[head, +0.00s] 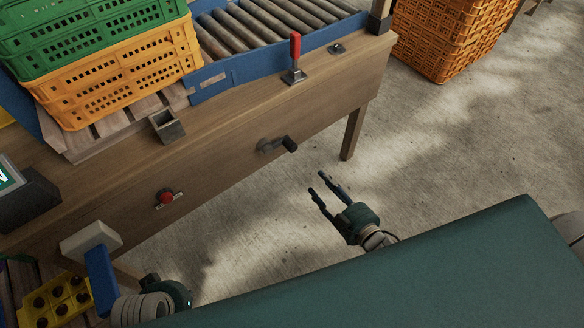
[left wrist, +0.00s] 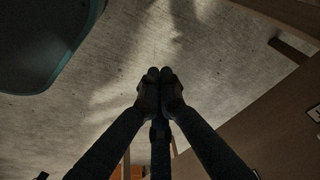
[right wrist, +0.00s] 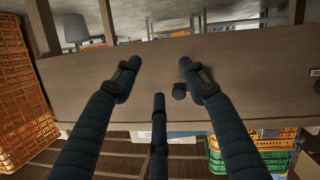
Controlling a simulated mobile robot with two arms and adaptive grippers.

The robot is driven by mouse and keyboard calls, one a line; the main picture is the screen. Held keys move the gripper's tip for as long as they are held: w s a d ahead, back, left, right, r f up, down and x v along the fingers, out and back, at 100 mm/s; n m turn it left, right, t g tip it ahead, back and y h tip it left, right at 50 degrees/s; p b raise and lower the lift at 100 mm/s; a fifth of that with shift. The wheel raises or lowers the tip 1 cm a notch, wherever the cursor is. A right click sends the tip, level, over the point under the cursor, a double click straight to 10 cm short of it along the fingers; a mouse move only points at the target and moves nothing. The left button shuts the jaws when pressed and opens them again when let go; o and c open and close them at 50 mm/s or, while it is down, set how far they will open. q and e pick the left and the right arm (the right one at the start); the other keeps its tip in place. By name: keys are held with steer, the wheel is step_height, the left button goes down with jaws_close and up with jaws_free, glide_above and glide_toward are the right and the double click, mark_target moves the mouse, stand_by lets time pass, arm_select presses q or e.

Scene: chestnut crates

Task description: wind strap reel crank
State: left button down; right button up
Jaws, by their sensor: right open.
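The strap reel crank (head: 270,146) sticks out of the wooden front panel of the bench, with a dark grip at its right end. My right gripper (head: 317,182) is open and empty, below and to the right of the crank, apart from it. In the right wrist view, the crank's dark grip (right wrist: 179,91) shows end-on between the spread fingers, closer to the right one. My left gripper (left wrist: 160,74) has its fingertips together with nothing seen between them, over bare floor. In the head view its fingers cannot be made out.
A red button (head: 166,197) sits on the panel left of the crank, and a red-handled lever (head: 295,58) stands on the bench top (head: 345,75). Green and orange crates (head: 120,80) are stacked at left. More orange crates (head: 440,40) stand on the floor. Floor (head: 420,150) right of the bench is clear.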

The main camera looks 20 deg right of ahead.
mark_target(294, 150)
steer(key=w+a+r+t+b, duration=0.1)
steer(key=w+r, duration=0.1)
steer(key=w, duration=0.1)
steer(key=w+a+r+n+y+b, duration=0.1)
steer(key=w+a+r+b, duration=0.1)
steer(key=w, duration=0.1)
steer(key=w+a+r+n+t+y+b, duration=0.1)
steer(key=w+a+r+b, duration=0.1)
steer(key=w, duration=0.1)
steer(key=shift+w+t, duration=0.25)
steer(key=shift+t, duration=0.05)
steer(key=shift+x, duration=0.95)
steer(key=shift+w+a, duration=0.15)
steer(key=shift+w, duration=0.2)
arm_select(q)
steer(key=r, duration=0.1)
steer(key=w+r+t, duration=0.1)
steer(key=r, duration=0.1)
steer(key=shift+w+d+r+t, duration=0.15)
steer(key=shift+d+r+t, duration=0.1)
steer(key=shift+t, duration=0.15)
arm_select(e)
steer(key=shift+c, duration=0.3)
jaws_close()
